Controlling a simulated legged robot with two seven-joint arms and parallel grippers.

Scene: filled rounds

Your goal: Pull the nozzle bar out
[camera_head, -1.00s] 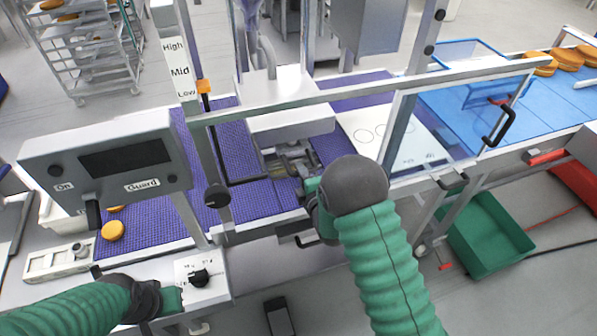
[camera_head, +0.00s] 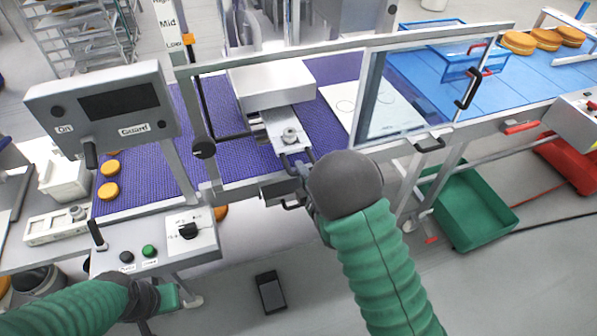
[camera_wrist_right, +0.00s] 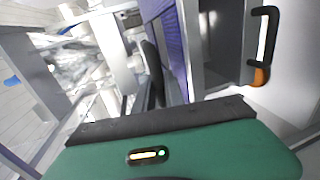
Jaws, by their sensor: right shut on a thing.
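The nozzle bar (camera_head: 289,136), a grey metal piece with a round fitting on top, sticks out toward me from under the white filler head (camera_head: 271,84). Its inner end is hidden under the head. My right gripper (camera_head: 301,187) is at its near end, shut on it, beside the front rail of the belt; my dark wrist covers part of the grip. In the right wrist view my gripper's dark edge (camera_wrist_right: 160,120) fills the lower part and the bar is not clearly seen. My left gripper (camera_head: 168,297) is low at the left, below the control box, and its jaws cannot be made out.
The guard frame with a clear panel (camera_head: 405,95) stands around the head. A purple belt (camera_head: 225,150) runs beneath, with orange rounds (camera_head: 108,190) at its left. A control panel (camera_head: 103,112) stands at the left. A green crate (camera_head: 475,205) sits on the floor at the right.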

